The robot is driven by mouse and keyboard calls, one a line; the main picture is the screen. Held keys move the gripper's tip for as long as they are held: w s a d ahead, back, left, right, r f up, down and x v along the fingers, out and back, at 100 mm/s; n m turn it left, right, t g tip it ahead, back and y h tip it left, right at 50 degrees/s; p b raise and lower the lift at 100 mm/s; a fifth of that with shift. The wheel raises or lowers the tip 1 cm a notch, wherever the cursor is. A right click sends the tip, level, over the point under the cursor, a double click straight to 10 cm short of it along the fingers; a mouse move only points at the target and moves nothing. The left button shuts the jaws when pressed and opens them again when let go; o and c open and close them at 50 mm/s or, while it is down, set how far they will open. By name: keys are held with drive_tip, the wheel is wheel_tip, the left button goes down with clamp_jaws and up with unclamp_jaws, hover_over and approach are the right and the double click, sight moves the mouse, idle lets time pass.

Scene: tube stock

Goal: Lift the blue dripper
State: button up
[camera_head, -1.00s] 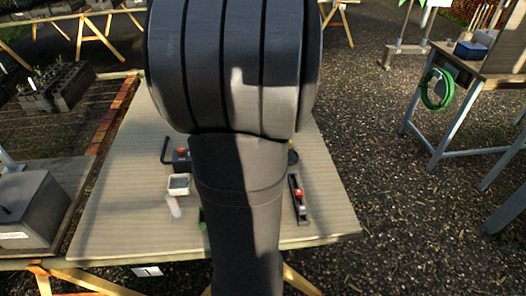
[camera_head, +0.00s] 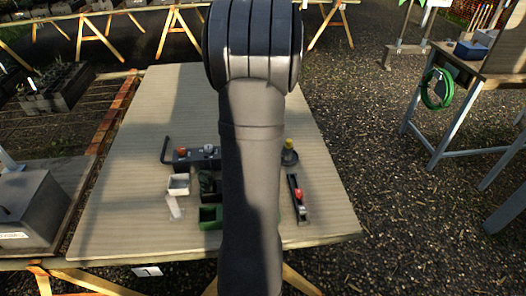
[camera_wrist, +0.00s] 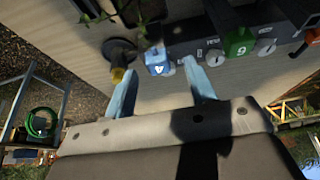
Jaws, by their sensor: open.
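The blue dripper (camera_wrist: 157,61) shows in the wrist view as a small blue block with a pale mark, at the end of a dark grey labelled rail (camera_wrist: 212,47). My gripper (camera_wrist: 159,70) is open, with one light-blue finger on each side of the blue dripper in the picture. I cannot tell whether the fingers are level with it or touch it. A green dripper (camera_wrist: 240,42) with a pale mark sits further along the rail. In the head view my arm hides the gripper and the blue dripper; part of the rail (camera_head: 193,160) shows left of the arm.
A yellow-topped piece on a round dark base (camera_wrist: 118,60) stands close left of the gripper; it also shows in the head view (camera_head: 289,150). The table's far part (camera_head: 165,100) is clear.

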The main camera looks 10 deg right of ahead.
drive_tip(key=shift+x, duration=1.95)
drive_tip(key=shift+w+d, duration=0.15)
drive_tip(key=c, duration=1.1)
drive_tip(key=shift+o, duration=0.2)
drive_tip(key=shift+r, duration=0.15)
